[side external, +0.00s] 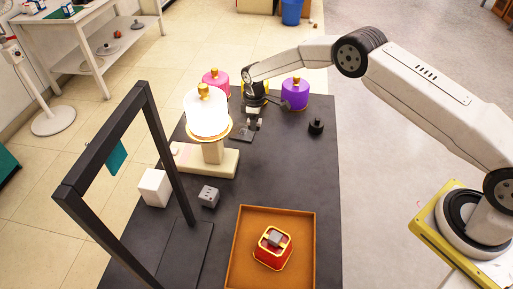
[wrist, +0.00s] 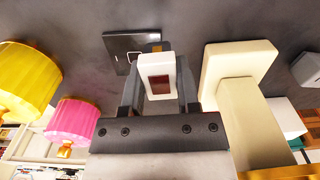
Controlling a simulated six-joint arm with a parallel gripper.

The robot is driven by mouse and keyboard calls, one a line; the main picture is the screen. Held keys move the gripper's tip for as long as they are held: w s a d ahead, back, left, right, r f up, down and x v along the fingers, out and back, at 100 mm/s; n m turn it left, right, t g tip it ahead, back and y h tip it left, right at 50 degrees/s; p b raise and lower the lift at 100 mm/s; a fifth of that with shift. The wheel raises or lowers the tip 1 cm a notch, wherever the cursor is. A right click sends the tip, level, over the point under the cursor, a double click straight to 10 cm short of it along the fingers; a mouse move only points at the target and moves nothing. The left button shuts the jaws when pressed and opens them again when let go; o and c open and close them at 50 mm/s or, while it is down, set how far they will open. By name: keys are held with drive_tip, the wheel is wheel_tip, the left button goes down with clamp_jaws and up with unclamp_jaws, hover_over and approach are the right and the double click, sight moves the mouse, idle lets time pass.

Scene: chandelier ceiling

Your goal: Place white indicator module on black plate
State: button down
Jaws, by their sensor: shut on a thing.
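The white indicator module (wrist: 153,65) has a dark red window and sits between the fingers of my gripper (wrist: 158,88) in the wrist view. My gripper is shut on it. The black plate (wrist: 121,42) lies flat on the dark table just beyond the module, which hides part of it. In the side view the black plate (side external: 241,135) lies behind the lamp's base, and my gripper (side external: 253,123) is close above its far side. I cannot tell whether the module touches the plate.
Pink (side external: 216,80) and purple (side external: 295,94) canisters stand at the back, with a yellow one (wrist: 25,85) in the wrist view. A black frame (side external: 158,120) and orange tray (side external: 236,240) are nearer.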

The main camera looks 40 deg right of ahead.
sight(250, 138)
drive_tip(key=shift+w+f, duration=1.1)
drive_tip(key=shift+f, duration=0.15)
drive_tip(key=shift+f, duration=0.2)
drive_tip(key=shift+w+f, duration=0.1)
drive_tip(key=shift+w, duration=0.05)
drive_tip(key=shift+a+f, duration=0.1)
drive_tip(key=shift+f, duration=1.4)
drive_tip(key=shift+f, duration=0.1)
drive_tip(key=shift+c, duration=1.7)
unclamp_jaws()
